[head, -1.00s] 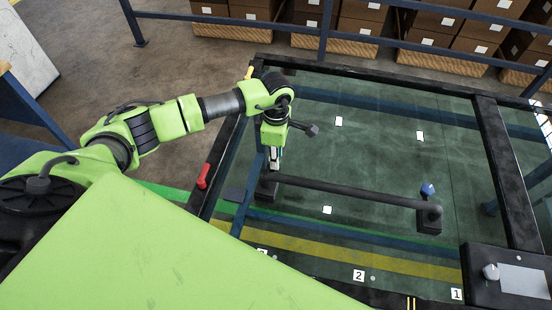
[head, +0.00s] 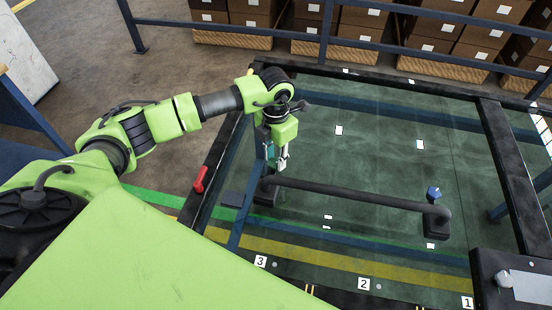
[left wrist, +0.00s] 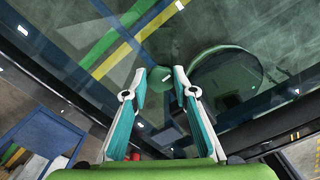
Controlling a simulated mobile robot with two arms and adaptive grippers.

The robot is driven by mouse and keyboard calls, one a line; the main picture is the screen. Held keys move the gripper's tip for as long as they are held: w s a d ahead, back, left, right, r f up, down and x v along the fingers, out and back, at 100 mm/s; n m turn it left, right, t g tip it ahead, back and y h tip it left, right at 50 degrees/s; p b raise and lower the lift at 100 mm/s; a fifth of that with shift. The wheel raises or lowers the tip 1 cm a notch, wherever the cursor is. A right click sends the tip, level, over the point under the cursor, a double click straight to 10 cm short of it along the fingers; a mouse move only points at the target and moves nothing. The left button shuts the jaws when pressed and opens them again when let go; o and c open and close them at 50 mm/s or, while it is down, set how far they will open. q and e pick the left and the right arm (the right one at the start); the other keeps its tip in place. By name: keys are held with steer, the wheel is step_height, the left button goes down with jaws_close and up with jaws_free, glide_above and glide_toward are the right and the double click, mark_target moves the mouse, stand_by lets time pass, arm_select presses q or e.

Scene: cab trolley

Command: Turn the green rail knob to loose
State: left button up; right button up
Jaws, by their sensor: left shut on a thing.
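The green rail knob (left wrist: 160,76) shows in the left wrist view as a round green cap with a white mark, between my fingertips. My left gripper (head: 282,164) is shut on it at the left end of the dark rail (head: 350,195). The two white-and-teal fingers also show in the left wrist view (left wrist: 166,82), one on each side of the knob. In the head view the gripper hides the knob, so its turn position cannot be read there. My right gripper is not in view.
A blue knob (head: 433,192) stands at the rail's right end. A red handle (head: 200,179) is on the dark frame at left. A grey panel (head: 528,285) is at lower right. Blue railing (head: 400,46) and boxes (head: 490,50) stand behind. The glassy floor beyond the rail is clear.

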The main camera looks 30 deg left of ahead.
mark_target(274, 160)
arm_select(q)
steer(key=n, duration=0.6)
steer(key=shift+w+a+n+b, duration=0.1)
steer(key=shift+a+n+b, duration=0.05)
steer(key=shift+n+b, duration=0.2)
steer(key=n, duration=0.5)
steer(key=shift+a+r, duration=0.1)
steer(key=shift+a, duration=0.05)
steer(key=shift+n, duration=0.25)
steer(key=o, duration=1.1)
steer(key=shift+r, duration=0.1)
step_height(274, 160, up, 12)
steer(key=shift+f, duration=0.1)
